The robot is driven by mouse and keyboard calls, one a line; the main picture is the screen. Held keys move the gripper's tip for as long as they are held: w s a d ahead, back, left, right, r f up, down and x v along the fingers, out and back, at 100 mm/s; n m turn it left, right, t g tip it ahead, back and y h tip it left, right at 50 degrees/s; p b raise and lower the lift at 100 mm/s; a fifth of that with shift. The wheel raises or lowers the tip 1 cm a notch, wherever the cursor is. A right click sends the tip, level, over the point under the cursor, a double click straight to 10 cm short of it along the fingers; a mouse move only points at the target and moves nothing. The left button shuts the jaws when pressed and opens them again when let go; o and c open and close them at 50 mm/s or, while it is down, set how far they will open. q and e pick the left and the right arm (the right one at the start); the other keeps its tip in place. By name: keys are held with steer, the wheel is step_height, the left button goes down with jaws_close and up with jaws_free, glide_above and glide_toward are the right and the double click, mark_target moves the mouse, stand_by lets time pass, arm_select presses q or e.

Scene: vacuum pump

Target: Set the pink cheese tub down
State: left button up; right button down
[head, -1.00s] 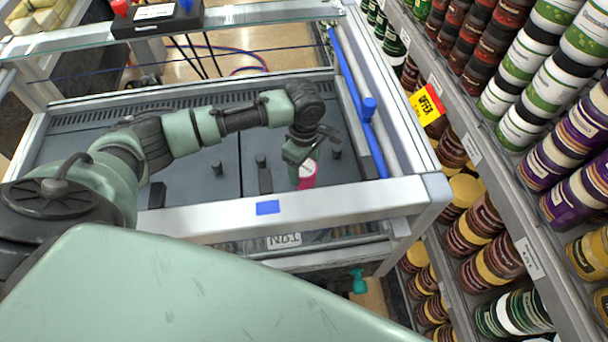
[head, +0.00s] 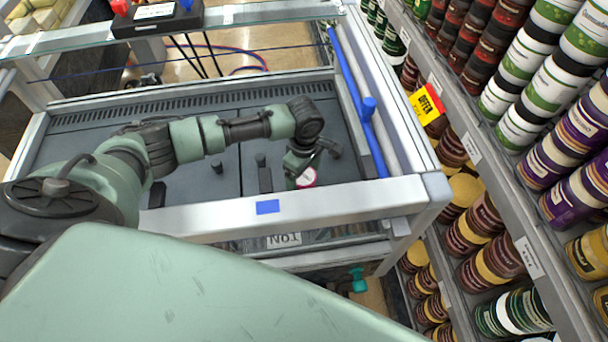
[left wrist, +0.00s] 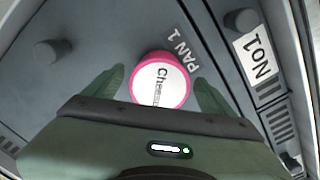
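The pink cheese tub (head: 307,178) has a white lid and is at the front of the grey pan bed, right of the middle, partly hidden by the white front rail. In the left wrist view the tub (left wrist: 160,82) appears upright, its lid facing the camera, beside the "PAN 1" label (left wrist: 181,50). My left gripper (head: 302,165) is low over it. In the left wrist view the gripper (left wrist: 160,85) has one finger on each side of the tub, with a narrow gap at each side. The tub's base is hidden. My right gripper is not in view.
The white front rail (head: 330,202) borders the pan bed (head: 200,180). Dark knobs stand on the bed, one (head: 216,168) left of the tub. A blue bar (head: 352,95) runs along the right side. A shelf of jars (head: 540,120) is farther right.

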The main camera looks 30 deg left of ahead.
mark_target(304, 176)
arm_select(q)
steer(key=shift+r, duration=0.1)
step_height(304, 176, up, 12)
stand_by(0.5)
